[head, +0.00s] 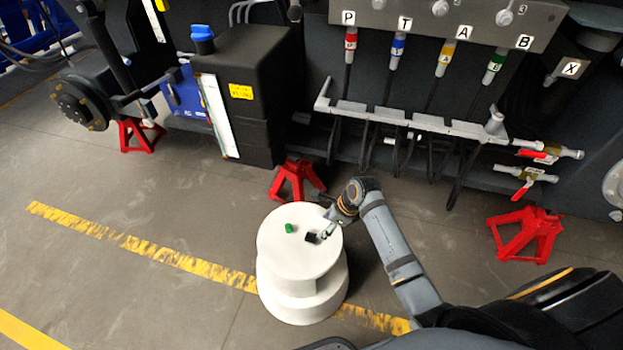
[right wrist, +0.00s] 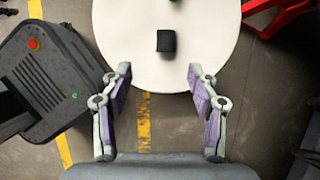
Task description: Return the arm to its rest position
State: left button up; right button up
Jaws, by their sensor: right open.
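My right arm reaches in from the lower right in the head view. Its gripper (head: 327,231) is over the right part of the round white stand (head: 290,262). In the right wrist view the gripper (right wrist: 160,78) is open, with its fingers spread and nothing between them. A small black block (right wrist: 166,41) lies on the white top (right wrist: 120,40), ahead of the fingertips and apart from them. The black block (head: 311,238) also shows in the head view, beside the gripper. A small green piece (head: 291,228) lies to its left on the top. My left gripper is not in view.
The dark harvester chassis (head: 300,110) stands behind, with a labelled hose panel (head: 450,20) and valves with red handles (head: 522,190). Red jack stands (head: 296,180) (head: 525,235) stand on the floor. Open floor (head: 130,280) with yellow lines lies left of the stand.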

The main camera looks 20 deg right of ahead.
jog(key=s+d+r+n+t+h, duration=0.1)
jog(key=s+d+r+n+h, duration=0.2)
jog(key=s+n, duration=0.75)
jog(key=s+d+r+n+h, duration=0.2)
jog(key=s+r+n, duration=0.35)
jog(key=n, duration=1.05)
notch_tip(320, 180, down, 24)
jog(key=s+d+r+m+g, duration=0.1)
jog(key=s+d, duration=0.1)
jog(key=s+d+f, duration=0.2)
jog(key=s+f, duration=0.5)
jog(key=f, duration=0.6)
jog(key=s+f+g, duration=0.1)
jog(key=s+f, duration=0.4)
jog(key=s, duration=0.4)
pick_arm(q)
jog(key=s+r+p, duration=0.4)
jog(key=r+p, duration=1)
jog(key=p, duration=0.1)
jog(key=shift+p, duration=0.3)
pick_arm(e)
jog(key=s+r, duration=0.3)
jog(key=r, duration=1)
jog(key=shift+s+r+y, duration=0.3)
jog(key=shift+r, duration=0.05)
